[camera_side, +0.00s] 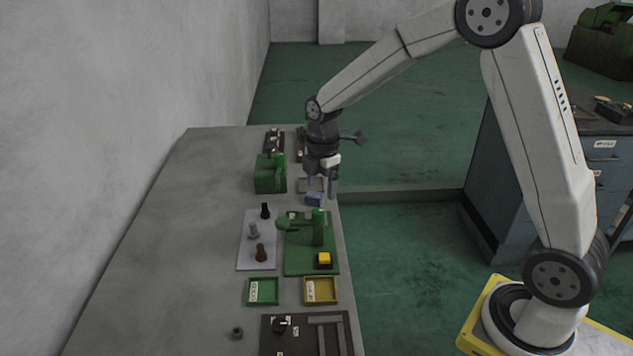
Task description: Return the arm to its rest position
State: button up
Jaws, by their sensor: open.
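My arm reaches from its yellow base at the lower right, up and over to the left. My gripper (321,186) points down above the right edge of the grey table (160,240). Its fingers look apart. A small blue block (314,199) shows just below the fingers, near a flat light piece at the table edge. I cannot tell whether the fingers touch the block.
A green machine (312,228) with a yellow button (324,259) stands in front of the gripper. A green box machine (270,173) is to the left. A grey plate (244,258) holds dark, grey and brown pieces. Green (263,303) and yellow trays (321,302) lie nearer. The table's left side is clear.

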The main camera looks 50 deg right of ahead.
jog(key=s+a+f+m+t, duration=0.1)
jog(key=s+a+m, duration=0.1)
jog(key=s+m, duration=0.6)
jog(key=s+a+f+m+t, duration=0.1)
jog(key=s+a+m, duration=0.1)
jog(key=s+m, duration=0.6)
jog(key=shift+s+a, duration=0.3)
jog(key=shift+s, duration=0.2)
jog(key=shift+f, duration=0.1)
